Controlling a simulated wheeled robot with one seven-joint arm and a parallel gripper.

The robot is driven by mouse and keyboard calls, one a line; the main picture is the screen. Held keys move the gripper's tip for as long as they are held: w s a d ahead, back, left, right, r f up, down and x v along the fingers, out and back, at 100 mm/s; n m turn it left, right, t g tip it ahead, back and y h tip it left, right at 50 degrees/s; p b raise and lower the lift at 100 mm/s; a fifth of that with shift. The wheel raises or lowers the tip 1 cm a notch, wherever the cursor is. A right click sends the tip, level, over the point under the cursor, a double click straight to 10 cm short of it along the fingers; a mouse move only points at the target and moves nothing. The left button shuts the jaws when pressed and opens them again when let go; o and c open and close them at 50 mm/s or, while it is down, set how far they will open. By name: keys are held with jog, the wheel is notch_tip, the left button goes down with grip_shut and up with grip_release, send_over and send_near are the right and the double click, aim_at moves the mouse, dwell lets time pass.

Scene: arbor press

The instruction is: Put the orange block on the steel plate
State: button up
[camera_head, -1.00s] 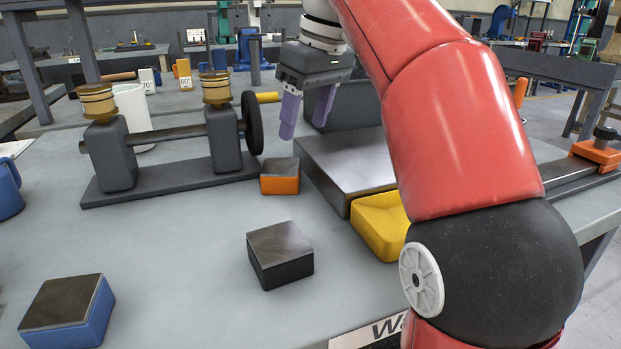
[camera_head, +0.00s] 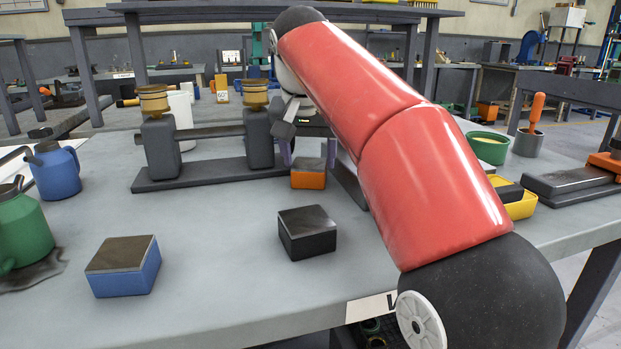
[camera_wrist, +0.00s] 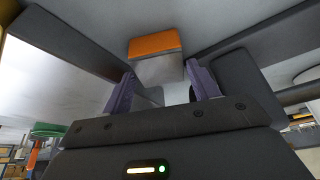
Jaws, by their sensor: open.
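The orange block (camera_head: 308,180) has a grey top and stands on the bench beside the shaft stand. In the wrist view the block (camera_wrist: 155,44) is just beyond the fingertips, roughly centred between them. My gripper (camera_head: 309,152) is open, with one purple finger to each side of the block in the head view. Whether the fingers touch it, I cannot tell. The steel plate is mostly hidden behind my arm in the head view; only a dark edge (camera_head: 347,184) shows. In the wrist view its shiny top (camera_wrist: 50,85) lies to the left.
The shaft stand (camera_head: 205,178) is close to the left of the block. A black block (camera_head: 307,235) and a blue block (camera_head: 124,268) stand nearer. A yellow tray (camera_head: 522,207) and green bowl (camera_head: 488,150) are to the right. The bench front is largely clear.

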jog(key=x, duration=0.2)
jog(key=shift+f, duration=0.3)
jog(key=shift+r, duration=0.1)
jog(key=c, duration=1.2)
jog(key=shift+o, duration=0.2)
jog(key=shift+r, duration=0.2)
jog(key=shift+r+p, duration=0.4)
jog(key=shift+p, duration=0.15)
jog(key=shift+w+r, duration=0.1)
